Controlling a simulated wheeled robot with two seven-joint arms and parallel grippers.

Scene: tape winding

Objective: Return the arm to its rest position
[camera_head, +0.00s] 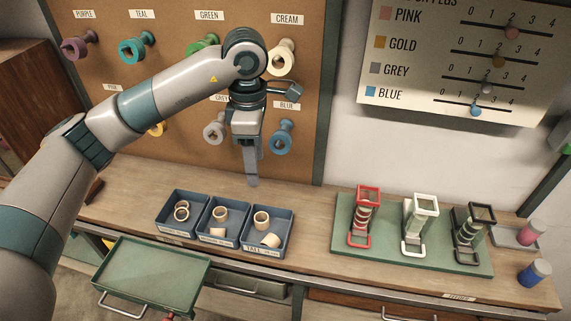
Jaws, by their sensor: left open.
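My left arm (160,100) comes in from the left and bends at its wrist in front of the pegboard. My left gripper (252,180) points down above the back of the bench, behind the blue trays, and looks empty. It hangs in front of the board's lower edge, left of the blue spool (281,138). My right gripper is not in view.
Three blue trays (238,246) with tan rings stand on the bench (318,215). A green board (345,215) at right holds red, white and black stands. A green tray (150,272) sits lower at front left. Spools hang on the pegboard (115,75). Two jars stand far right.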

